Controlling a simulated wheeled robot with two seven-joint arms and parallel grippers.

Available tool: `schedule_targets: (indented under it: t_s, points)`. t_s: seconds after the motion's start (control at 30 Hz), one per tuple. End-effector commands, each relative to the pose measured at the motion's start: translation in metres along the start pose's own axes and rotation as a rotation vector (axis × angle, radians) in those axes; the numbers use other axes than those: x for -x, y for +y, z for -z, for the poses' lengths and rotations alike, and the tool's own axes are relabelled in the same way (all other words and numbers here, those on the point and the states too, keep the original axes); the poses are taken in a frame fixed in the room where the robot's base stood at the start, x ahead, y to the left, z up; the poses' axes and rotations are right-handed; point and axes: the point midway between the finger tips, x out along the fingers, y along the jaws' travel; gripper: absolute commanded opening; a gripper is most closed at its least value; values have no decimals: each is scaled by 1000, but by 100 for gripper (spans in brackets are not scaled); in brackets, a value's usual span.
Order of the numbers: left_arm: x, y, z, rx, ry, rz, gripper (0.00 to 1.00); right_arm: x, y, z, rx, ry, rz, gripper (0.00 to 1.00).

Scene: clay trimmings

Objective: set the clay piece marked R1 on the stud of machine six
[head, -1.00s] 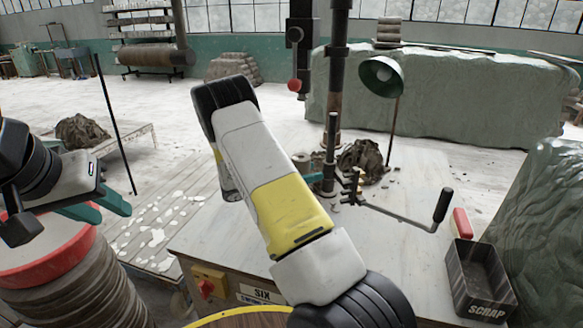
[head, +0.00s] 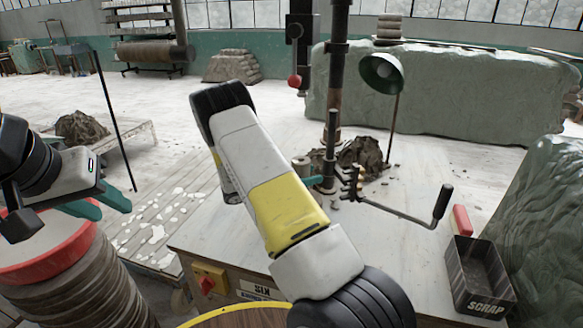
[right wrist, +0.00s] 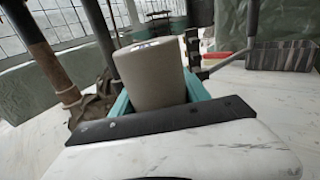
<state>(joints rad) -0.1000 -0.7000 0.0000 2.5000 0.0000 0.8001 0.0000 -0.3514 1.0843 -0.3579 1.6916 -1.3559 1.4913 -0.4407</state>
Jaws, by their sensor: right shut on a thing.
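A grey-beige clay cylinder (right wrist: 155,78) stands between the teal fingers of my right gripper (right wrist: 158,100) in the right wrist view, and the gripper is shut on it. A small bluish mark shows on its top, too small to read. In the head view my right arm hides most of this gripper; a teal finger and a small pale cylinder (head: 301,168) show beyond it. Machine six (head: 205,240) has a pale top and a label partly covered by my arm. I cannot make out its stud. My left gripper (head: 100,206) looks open and empty, above a red-rimmed stack.
A scrap bin (head: 478,275) and red block (head: 461,221) are at right. The red-rimmed stack (head: 75,235) stands at left.

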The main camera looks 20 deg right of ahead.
Motion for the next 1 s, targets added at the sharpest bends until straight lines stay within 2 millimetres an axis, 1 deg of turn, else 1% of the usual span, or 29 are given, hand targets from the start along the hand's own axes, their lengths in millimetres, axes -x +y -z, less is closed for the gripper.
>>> schedule_targets:
  t_s: [0.5, 0.53, 0.63, 0.9, 1.0]
  points:
    - [0, 0, 0, 0, 0, 0, 36, 0, 0, 11, -1, -2, 0, 0]
    - [0, 0, 0, 0, 0, 0, 36, 0, 0, 11, -2, -2, 1, 60]
    - [0, 0, 0, 0, 0, 0, 36, 0, 0, 11, -1, -1, 0, 79]
    - [0, 0, 0, 0, 0, 0, 36, 0, 0, 13, 1, 2, 0, 79]
    - [0, 0, 0, 0, 0, 0, 36, 5, 0, 12, 1, 2, -1, 79]
